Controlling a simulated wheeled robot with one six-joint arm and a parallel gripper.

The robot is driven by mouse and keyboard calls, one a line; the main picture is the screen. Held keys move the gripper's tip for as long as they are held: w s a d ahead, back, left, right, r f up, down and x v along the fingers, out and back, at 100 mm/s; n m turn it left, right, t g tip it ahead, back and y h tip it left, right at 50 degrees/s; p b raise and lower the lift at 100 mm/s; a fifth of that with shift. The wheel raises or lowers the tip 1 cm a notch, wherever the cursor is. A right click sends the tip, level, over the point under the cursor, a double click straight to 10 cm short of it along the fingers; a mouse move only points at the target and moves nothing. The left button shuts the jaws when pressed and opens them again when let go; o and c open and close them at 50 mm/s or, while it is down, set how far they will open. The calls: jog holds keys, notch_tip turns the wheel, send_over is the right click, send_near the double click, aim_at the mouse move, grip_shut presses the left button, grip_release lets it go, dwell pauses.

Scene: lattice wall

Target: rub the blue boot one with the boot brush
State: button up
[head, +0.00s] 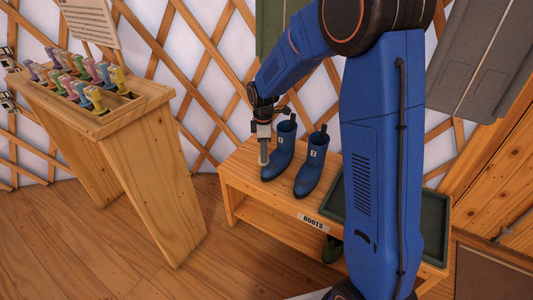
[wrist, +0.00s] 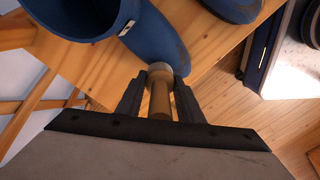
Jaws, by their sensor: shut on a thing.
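Two blue boots stand upright side by side on the wooden bench (head: 245,180). The left boot (head: 281,153) and right boot (head: 312,172) each carry a small white label whose digit is hard to read. My gripper (head: 263,130) is shut on the boot brush (head: 264,154), which hangs down at the left boot's toe side. In the wrist view, the brush's wooden handle (wrist: 160,100) is between both fingers of my gripper (wrist: 159,98). Its far end lies against or just in front of a boot's toe (wrist: 160,38); contact cannot be told. The bristles are hidden.
A dark green tray (head: 430,232) lies at the bench's right, partly behind my arm. A BOOTS sign (head: 312,222) is on the bench front. A wooden stand (head: 150,180) with several coloured pieces is at left. The lattice wall (head: 215,60) rises close behind.

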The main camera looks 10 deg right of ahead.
jog(key=shift+w+a, duration=0.2)
jog(key=shift+a, duration=0.05)
jog(key=shift+s+d, duration=2.55)
jog(key=shift+s, duration=0.15)
jog(key=shift+w+a+f, duration=0.1)
jog(key=shift+w+a, duration=2.5)
jog(key=shift+w, duration=0.05)
jog(key=shift+s+d, duration=2.25)
jog(key=shift+r, duration=2.6)
